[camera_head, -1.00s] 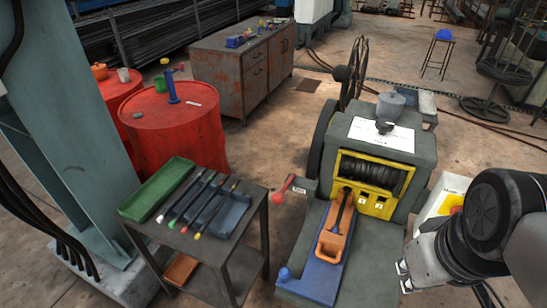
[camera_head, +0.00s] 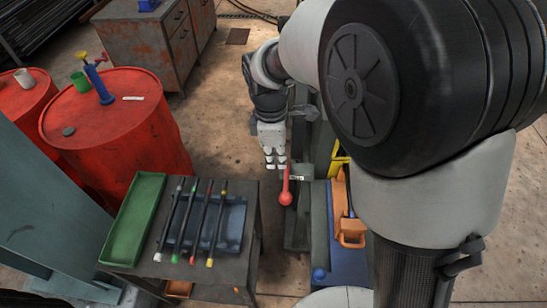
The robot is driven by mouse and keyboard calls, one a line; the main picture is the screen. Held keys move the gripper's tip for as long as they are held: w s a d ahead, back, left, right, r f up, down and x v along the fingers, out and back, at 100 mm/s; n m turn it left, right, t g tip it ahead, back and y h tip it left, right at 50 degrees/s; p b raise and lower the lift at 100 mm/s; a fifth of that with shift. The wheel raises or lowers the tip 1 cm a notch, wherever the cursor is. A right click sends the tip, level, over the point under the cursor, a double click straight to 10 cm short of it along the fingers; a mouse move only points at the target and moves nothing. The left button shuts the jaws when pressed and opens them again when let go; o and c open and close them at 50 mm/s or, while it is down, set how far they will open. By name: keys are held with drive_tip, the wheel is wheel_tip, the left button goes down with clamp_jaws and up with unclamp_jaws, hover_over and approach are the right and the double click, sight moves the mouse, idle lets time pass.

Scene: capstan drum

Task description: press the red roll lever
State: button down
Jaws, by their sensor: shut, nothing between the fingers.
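The red roll lever (camera_head: 286,194) sticks out at the left side of the capstan machine, with its round red knob toward me. My gripper (camera_head: 275,165) is shut and empty, its pale fingers pointing down. In the picture its fingertips are just above and left of the lever's shaft, close to it. I cannot tell whether they touch. My arm hides most of the capstan machine; a strip of its yellow frame (camera_head: 335,163) and its dark left side show.
A dark work table (camera_head: 245,250) at front left carries a green tray (camera_head: 131,220), a blue tray (camera_head: 234,224) and several colour-tipped rods. Red drums (camera_head: 110,110) stand at left.

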sight(281, 195)
drive_tip(key=shift+s+d, duration=0.15)
drive_tip(key=shift+d, duration=0.1)
drive_tip(key=f+b, duration=0.1)
drive_tip(key=f, duration=0.3)
drive_tip(key=f+b, duration=0.1)
drive_tip(key=f, duration=0.4)
drive_tip(key=f+b, duration=0.2)
drive_tip(key=f, duration=0.3)
drive_tip(key=shift+d, duration=0.4)
drive_tip(key=shift+r, duration=0.1)
